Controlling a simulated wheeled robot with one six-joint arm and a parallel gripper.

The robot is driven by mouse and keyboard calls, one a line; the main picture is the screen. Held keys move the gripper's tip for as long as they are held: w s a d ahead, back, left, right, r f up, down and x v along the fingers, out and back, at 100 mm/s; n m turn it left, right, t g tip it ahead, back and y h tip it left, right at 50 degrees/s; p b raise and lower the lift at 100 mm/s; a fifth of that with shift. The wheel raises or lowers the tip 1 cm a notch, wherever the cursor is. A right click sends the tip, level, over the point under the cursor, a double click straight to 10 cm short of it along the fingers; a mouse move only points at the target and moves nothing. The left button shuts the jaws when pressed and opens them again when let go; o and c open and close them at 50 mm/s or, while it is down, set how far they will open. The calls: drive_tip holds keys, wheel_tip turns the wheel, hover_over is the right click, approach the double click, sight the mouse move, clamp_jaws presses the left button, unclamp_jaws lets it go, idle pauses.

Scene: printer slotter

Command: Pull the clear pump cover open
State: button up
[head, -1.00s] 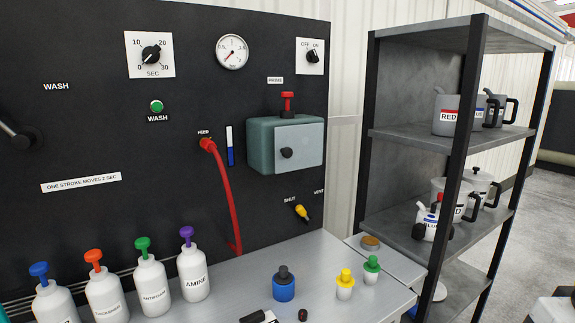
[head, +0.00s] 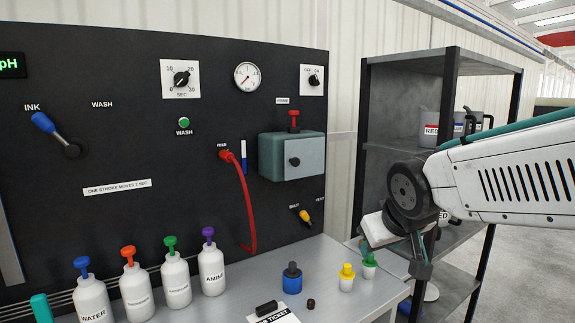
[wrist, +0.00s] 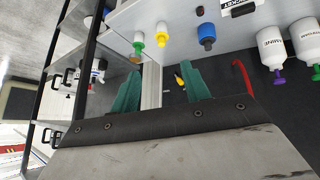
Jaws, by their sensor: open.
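The pump is a teal box (head: 264,160) on the black panel. Its pale, see-through-looking cover (head: 309,150) lies flat over the front, shut, with a dark round knob (head: 294,161). A red knob (head: 294,119) stands on top of the box. My gripper (head: 388,260) is to the right of and below the pump, over the right end of the table, clear of the cover. In the wrist view its two teal fingers (wrist: 161,72) are apart with nothing between them. I cannot make out the pump cover in the wrist view.
A red hose (head: 246,205) hangs left of the pump. Below are a yellow valve (head: 305,216), a blue jar (head: 292,279) and a yellow-capped bottle (head: 346,278). A shelf rack (head: 453,90) with jugs stands at right, partly behind my arm. The space before the cover is clear.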

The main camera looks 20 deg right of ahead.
drive_tip(key=w+r+n+t+y, duration=0.1)
drive_tip(key=w+r+t, duration=0.2)
drive_tip(key=w, duration=0.5)
drive_tip(key=w+r+n+t+y, duration=0.1)
drive_tip(key=w+r+n+t, duration=0.15)
drive_tip(key=w, duration=0.65)
drive_tip(key=n+t+y, duration=0.3)
drive_tip(key=t+y, duration=0.1)
drive_tip(key=y, duration=0.1)
approach(297, 163)
drive_tip(key=w, duration=0.2)
drive_tip(key=shift+y, duration=0.3)
drive_tip(key=x, duration=0.7)
drive_tip(key=shift+w+a, duration=0.2)
drive_tip(key=shift+a, duration=0.1)
clamp_jaws()
